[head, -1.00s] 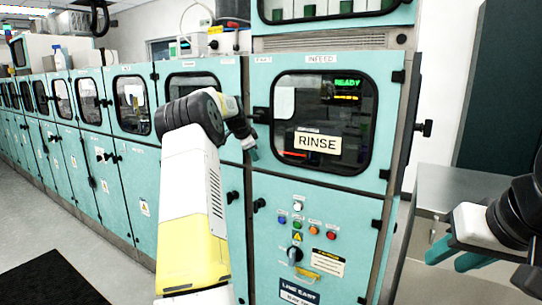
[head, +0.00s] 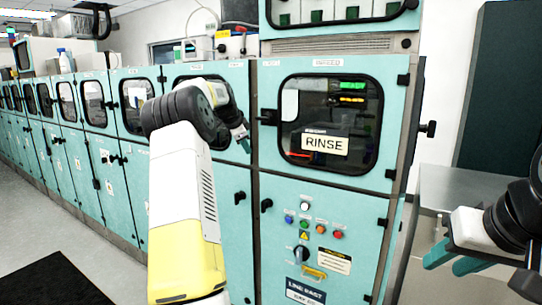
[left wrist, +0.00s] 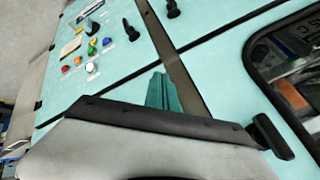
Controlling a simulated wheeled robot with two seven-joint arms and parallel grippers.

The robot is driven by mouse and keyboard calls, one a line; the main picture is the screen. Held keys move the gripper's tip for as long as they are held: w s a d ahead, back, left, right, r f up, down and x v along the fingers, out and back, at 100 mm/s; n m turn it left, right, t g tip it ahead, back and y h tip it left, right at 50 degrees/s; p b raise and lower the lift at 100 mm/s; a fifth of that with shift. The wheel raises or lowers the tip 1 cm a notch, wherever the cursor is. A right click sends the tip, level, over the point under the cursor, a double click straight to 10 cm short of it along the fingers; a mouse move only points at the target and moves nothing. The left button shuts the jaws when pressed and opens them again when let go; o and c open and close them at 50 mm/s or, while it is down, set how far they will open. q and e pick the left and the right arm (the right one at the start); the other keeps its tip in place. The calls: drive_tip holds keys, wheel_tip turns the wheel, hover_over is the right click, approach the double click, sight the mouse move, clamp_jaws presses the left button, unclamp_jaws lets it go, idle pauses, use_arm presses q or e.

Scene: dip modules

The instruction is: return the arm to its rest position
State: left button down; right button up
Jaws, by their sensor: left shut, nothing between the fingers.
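My left arm (head: 182,220) rises from the bottom of the head view and bends at a dark elbow, with the forearm reaching away toward the teal machine. My left gripper (head: 244,142) shows small at its end, in front of the machine and left of the RINSE window. In the left wrist view the teal fingers (left wrist: 163,92) are together, with nothing between them. They show against the teal panel, and I cannot tell the exact gap to it. My right gripper (head: 455,260) is at the right edge of the head view, its two teal fingers apart and empty.
The teal machine (head: 325,200) fills the middle and runs back to the left. Its door has a RINSE sign (head: 325,143) and a READY display; coloured buttons (head: 305,222) sit below. A grey metal table (head: 450,185) stands at right. Floor is open at left.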

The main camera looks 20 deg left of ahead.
use_arm(q)
drive_tip(key=s+d+r+n, duration=0.2)
drive_tip(key=s+d+r, duration=0.3)
drive_tip(key=s+d, duration=0.3)
drive_tip(key=s+d+r+n, duration=0.1)
drive_tip(key=s+d+r, duration=0.3)
drive_tip(key=s+d, duration=0.5)
drive_tip(key=s+d+f+n, duration=0.2)
drive_tip(key=s+d+f, duration=0.1)
drive_tip(key=s, duration=0.6)
drive_tip(key=s+d+f+n+h, duration=0.1)
drive_tip(key=s+d+f, duration=0.3)
drive_tip(key=s, duration=0.5)
drive_tip(key=s+d+f+n+g, duration=0.1)
drive_tip(key=s+d+f+n, duration=0.2)
drive_tip(key=s, duration=0.6)
drive_tip(key=shift+s+d+f+n, duration=0.2)
drive_tip(key=shift+f+n, duration=0.1)
drive_tip(key=shift+f, duration=0.45)
drive_tip(key=shift+a, duration=0.1)
